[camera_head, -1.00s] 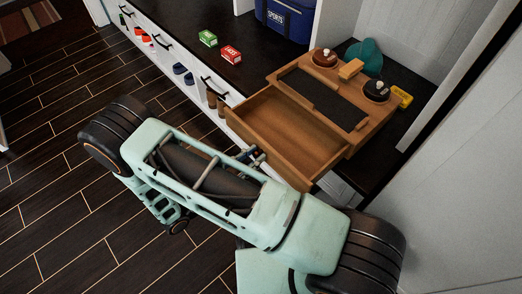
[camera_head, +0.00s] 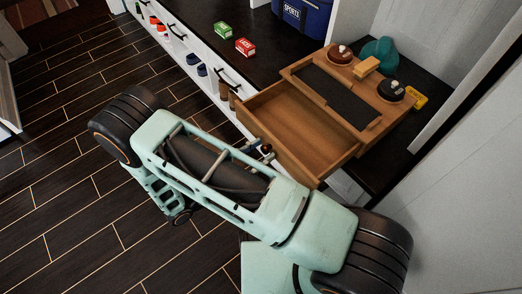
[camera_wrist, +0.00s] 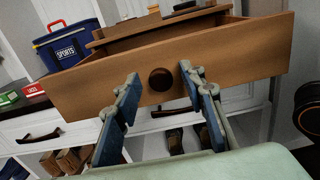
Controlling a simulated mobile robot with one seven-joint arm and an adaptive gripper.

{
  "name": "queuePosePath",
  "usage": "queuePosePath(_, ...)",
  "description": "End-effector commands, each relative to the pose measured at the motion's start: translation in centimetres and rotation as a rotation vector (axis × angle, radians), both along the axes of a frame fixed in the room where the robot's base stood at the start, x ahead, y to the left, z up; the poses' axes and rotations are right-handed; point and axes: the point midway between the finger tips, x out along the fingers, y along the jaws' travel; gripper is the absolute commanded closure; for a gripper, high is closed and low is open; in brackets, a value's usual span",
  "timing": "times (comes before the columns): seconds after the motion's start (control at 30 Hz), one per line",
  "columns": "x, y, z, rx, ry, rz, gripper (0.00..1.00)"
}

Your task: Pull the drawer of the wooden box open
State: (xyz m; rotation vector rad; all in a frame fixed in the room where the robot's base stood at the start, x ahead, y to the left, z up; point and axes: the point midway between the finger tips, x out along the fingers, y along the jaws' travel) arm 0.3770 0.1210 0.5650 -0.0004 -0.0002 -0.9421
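The wooden box (camera_head: 388,112) sits on the dark bench top, with a dark inset panel in its top. Its drawer (camera_head: 300,125) is pulled far out towards me, and its bare wooden inside shows. In the wrist view the drawer front (camera_wrist: 85,92) fills the upper middle, with a round dark knob (camera_wrist: 160,79) at its centre. My gripper (camera_wrist: 159,78) is open, its two blue-padded fingers apart on either side of the knob. A gap shows between each finger and the knob. In the head view my arm hides most of the gripper.
A brush (camera_head: 367,66) and two round tins, one red-brown (camera_head: 340,52) and one black (camera_head: 391,90), stand on the box. Green (camera_head: 221,30) and red (camera_head: 246,47) lace boxes and a blue sports bag (camera_head: 303,14) are on the bench. The floor at left is clear.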

Motion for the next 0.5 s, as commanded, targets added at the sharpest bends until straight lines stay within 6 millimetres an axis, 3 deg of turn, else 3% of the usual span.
queuePosePath(0.5, -5.8, 8.0, -0.1, 0.003, 0.0, 0.002, 0.62)
